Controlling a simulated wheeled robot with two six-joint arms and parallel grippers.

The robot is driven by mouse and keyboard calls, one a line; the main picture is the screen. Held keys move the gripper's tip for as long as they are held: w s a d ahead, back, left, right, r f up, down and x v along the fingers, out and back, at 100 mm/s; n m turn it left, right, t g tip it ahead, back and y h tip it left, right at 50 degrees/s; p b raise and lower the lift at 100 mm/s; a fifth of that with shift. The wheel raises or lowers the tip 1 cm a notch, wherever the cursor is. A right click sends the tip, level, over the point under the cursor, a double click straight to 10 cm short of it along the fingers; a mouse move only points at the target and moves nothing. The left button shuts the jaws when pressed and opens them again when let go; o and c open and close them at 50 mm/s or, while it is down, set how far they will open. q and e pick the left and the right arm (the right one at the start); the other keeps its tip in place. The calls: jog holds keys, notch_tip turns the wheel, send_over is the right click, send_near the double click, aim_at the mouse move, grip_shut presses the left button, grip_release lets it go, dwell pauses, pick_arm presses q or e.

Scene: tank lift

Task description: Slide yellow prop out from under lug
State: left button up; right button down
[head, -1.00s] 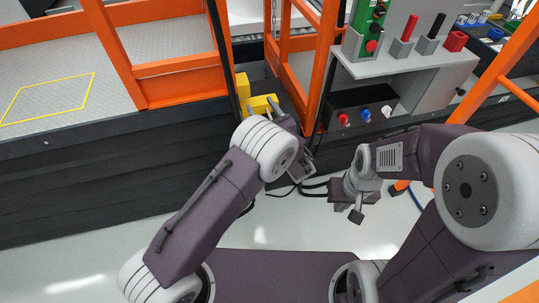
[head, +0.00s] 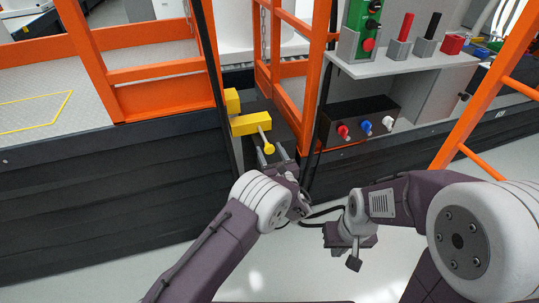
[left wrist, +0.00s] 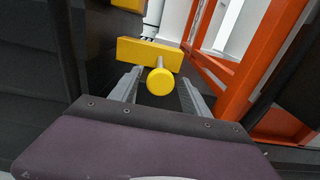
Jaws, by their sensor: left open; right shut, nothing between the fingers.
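The yellow prop (head: 251,123) is a short block with a rod ending in a round knob (head: 269,148), in the gap between the orange rails. In the left wrist view the prop (left wrist: 148,52) lies ahead, its knob (left wrist: 160,83) pointing at the camera. Another yellow piece (head: 232,101) sits just behind it; I cannot tell whether it is the lug. My left gripper (head: 273,158) is open at the knob, which appears between its fingers in the wrist view (left wrist: 160,78); contact is unclear. My right gripper (head: 354,263) is shut and empty, low and to the right.
Orange rails (head: 292,85) stand close to the right of the prop, and a dark post (head: 213,80) to its left. A dark box with red, blue and white knobs (head: 360,122) sits under a grey shelf (head: 400,62). Open floor (head: 285,262) lies in front.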

pick_arm(q)
jog(key=shift+w+a, duration=0.1)
jog(key=shift+w, duration=0.2)
grip_shut()
dwell(1.3)
